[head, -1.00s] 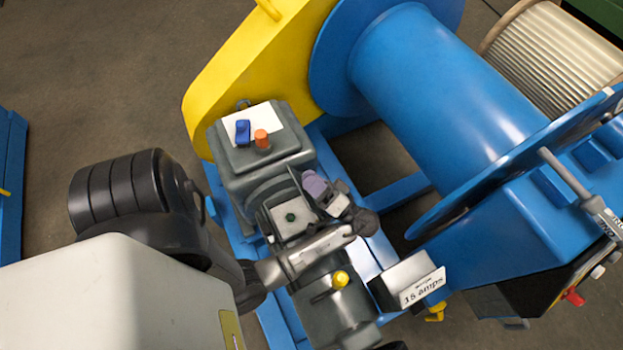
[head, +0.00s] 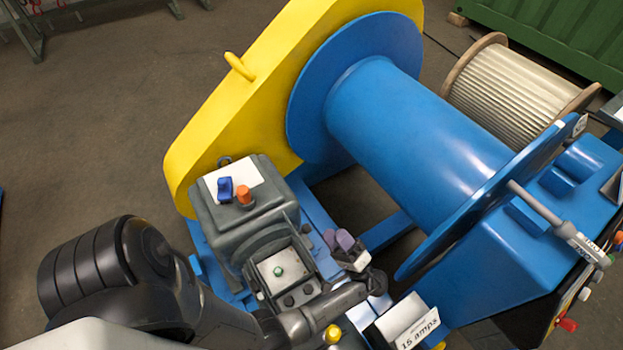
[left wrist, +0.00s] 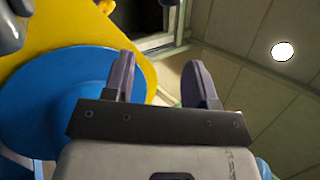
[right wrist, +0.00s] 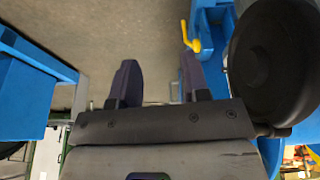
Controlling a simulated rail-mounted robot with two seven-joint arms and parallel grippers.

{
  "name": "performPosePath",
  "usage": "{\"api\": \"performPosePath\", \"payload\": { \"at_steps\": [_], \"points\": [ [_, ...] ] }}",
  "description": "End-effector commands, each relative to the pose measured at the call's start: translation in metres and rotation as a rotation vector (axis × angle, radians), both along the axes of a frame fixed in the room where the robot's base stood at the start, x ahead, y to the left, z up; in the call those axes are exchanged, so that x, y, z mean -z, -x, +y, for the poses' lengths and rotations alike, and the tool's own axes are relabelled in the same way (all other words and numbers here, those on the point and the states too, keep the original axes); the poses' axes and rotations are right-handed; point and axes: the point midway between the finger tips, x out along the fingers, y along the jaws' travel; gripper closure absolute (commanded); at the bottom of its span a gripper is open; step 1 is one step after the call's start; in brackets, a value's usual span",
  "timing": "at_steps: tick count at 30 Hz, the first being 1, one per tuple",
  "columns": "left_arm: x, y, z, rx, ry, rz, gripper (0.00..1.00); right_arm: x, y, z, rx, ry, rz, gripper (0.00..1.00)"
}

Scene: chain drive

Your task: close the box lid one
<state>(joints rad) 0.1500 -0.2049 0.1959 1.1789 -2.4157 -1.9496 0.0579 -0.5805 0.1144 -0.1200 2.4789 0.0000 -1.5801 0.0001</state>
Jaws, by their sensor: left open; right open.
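A small grey box on the motor stands open in the head view, with a pale inside and a green spot (head: 279,271). Its lid seems to be the thin raised grey plate (head: 299,238) at its upper right edge, standing up and seen nearly edge-on. My left gripper (head: 339,240) is just right of this plate, with purple fingers apart and empty. A gap shows between them and the plate. In the left wrist view the open fingers (left wrist: 160,72) point toward the ceiling, and no box shows. My right gripper (right wrist: 159,85) is open and empty over the floor.
A grey gearbox (head: 240,205) with blue and orange caps stands behind the box. A yellow guard (head: 230,115) and blue drum (head: 410,125) rise beyond. A "15 amps" sign (head: 415,328) and a yellow knob (head: 333,334) are close by.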

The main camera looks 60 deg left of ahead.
Motion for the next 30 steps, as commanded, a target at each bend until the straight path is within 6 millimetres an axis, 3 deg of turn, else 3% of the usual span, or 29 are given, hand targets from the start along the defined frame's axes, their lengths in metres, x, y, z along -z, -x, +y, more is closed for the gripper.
{"api": "performPosePath", "payload": {
  "at_steps": [3, 18, 30],
  "points": [
    [0.013, -0.006, -0.014, 0.001, 0.0, 0.0, 0.48, 0.004, 0.0, 0.0, 0.0, 0.0, 0.0, 0.57],
    [0.018, -0.005, 0.032, -0.025, 0.488, -0.164, 0.48, -0.008, 0.0, -0.003, -0.006, 0.009, -0.001, 0.57],
    [0.026, -0.02, 0.042, 0.058, 0.9, -0.352, 0.48, -0.018, 0.0, -0.002, -0.004, 0.006, -0.002, 0.57]
  ]
}}
